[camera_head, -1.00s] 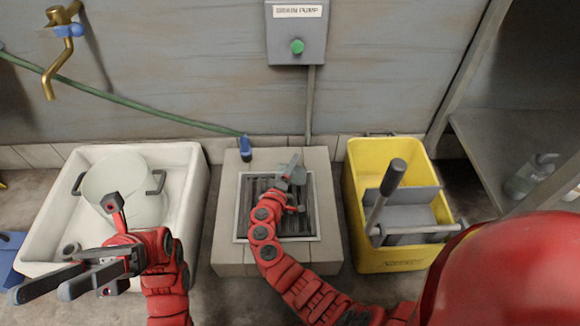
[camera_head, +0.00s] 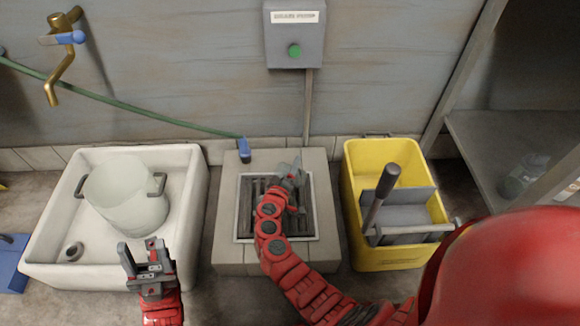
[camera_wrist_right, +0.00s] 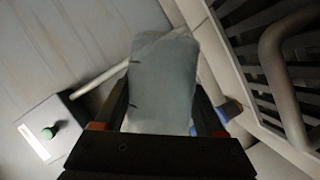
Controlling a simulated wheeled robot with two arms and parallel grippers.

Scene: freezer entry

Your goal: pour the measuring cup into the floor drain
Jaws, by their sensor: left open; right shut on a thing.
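My right gripper (camera_head: 292,188) is over the floor drain (camera_head: 243,215), a dark slatted grate in a pale tiled block in the head view. It is shut on a pale grey-green, see-through piece that looks like the measuring cup (camera_wrist_right: 163,85), seen between the fingers in the right wrist view. In the head view my arm and gripper hide most of the cup, and its contents cannot be made out. The drain grate also shows in the right wrist view (camera_wrist_right: 258,75). My left gripper (camera_head: 144,256) is open and empty, in front of the white basin.
The white basin (camera_head: 50,225) at left holds a pale pot (camera_head: 125,200) with handles. A yellow mop bucket (camera_head: 388,260) with a wringer stands right of the drain. A green hose (camera_head: 150,114) ends behind the drain. A pump box (camera_head: 295,50) hangs on the wall.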

